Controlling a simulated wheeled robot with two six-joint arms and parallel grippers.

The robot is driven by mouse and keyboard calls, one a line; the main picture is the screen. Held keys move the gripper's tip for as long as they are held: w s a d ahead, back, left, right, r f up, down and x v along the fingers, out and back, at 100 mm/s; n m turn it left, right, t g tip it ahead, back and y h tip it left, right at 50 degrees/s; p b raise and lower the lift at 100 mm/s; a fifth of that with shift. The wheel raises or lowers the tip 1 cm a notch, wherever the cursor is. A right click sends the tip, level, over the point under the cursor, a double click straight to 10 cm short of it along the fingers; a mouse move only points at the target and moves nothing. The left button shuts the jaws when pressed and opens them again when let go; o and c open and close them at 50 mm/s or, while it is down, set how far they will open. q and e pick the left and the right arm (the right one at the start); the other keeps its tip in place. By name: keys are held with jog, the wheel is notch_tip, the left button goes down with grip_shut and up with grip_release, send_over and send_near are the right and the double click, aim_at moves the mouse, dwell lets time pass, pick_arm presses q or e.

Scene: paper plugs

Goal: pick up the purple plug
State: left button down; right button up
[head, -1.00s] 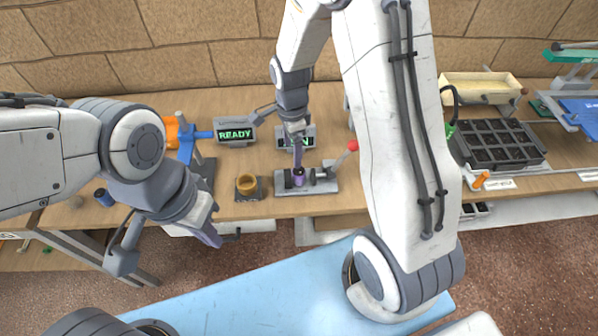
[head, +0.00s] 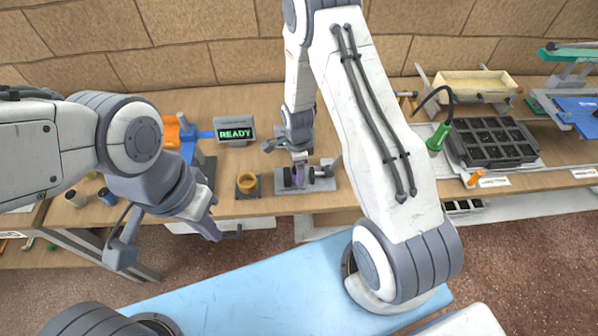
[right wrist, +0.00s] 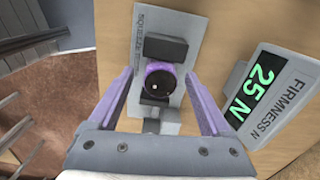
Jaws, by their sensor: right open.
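The purple plug (right wrist: 158,84), with a dark round top, stands in the grey squeeze fixture (right wrist: 149,18) in the right wrist view. My right gripper (right wrist: 158,74) is open, with one purple finger on each side of the plug and gaps between. In the head view the right gripper (head: 299,176) is low over the fixture (head: 322,199), and the plug is hard to tell from the fingers there. My left gripper (head: 208,227) hangs in front of the table's edge, left of the fixture. Its jaw opening does not show clearly.
A firmness display (right wrist: 266,96) beside the fixture reads 25 N. A READY display (head: 235,130) stands behind a yellow-brown ring (head: 247,184) on a dark base, left of the fixture. A black compartment tray (head: 497,145) and green-handled tool (head: 438,138) are at right.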

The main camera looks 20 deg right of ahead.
jog(key=shift+f, duration=0.25)
grip_shut()
jog(key=shift+r, duration=0.15)
